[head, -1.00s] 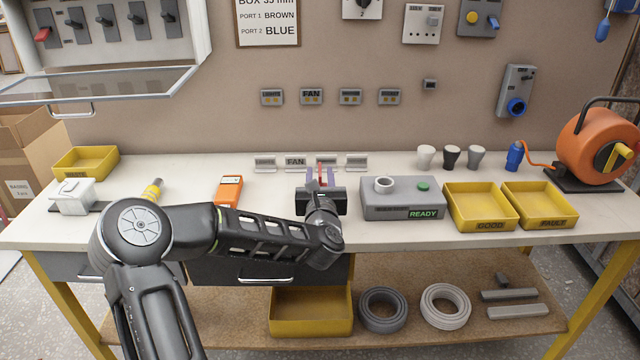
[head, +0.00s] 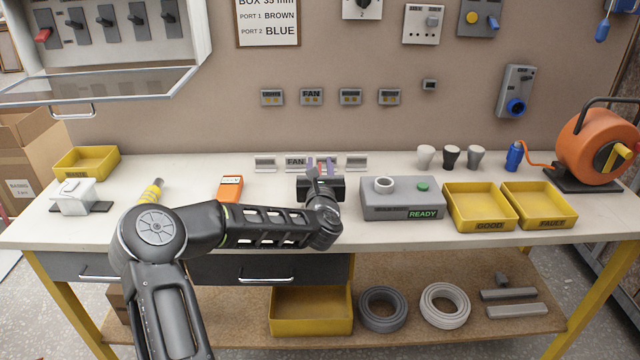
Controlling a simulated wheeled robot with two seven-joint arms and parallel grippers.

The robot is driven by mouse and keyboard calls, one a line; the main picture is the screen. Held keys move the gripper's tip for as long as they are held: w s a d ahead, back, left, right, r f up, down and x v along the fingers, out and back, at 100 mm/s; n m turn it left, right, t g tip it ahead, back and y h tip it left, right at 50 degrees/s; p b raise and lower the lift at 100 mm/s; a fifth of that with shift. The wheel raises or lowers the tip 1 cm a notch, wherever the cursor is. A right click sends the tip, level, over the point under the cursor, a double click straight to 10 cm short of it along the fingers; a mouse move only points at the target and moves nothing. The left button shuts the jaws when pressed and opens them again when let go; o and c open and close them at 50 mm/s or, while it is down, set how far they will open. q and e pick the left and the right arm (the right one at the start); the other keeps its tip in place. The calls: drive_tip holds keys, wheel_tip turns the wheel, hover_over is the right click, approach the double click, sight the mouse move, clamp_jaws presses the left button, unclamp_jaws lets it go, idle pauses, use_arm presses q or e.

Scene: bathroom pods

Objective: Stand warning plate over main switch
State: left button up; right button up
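A small row of plate holders stands on the bench: a grey one (head: 265,163), one lettered FAN (head: 295,161), one mostly hidden by my gripper, and a grey one (head: 357,163). A narrow red piece (head: 320,166), perhaps the warning plate, shows between the fingers of my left gripper (head: 321,169). A red-handled switch (head: 43,34), perhaps the main switch, is at the left end of a switch row in the wall cabinet. My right gripper is out of view.
The cabinet's clear door (head: 95,85) juts over the bench's left end. A grey tester (head: 402,197) reading READY and yellow GOOD (head: 482,208) and FAULT (head: 541,207) trays stand right of my gripper. An orange meter (head: 230,188) lies left of it.

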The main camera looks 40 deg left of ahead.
use_arm(q)
drive_tip(key=shift+c, duration=0.4)
clamp_jaws()
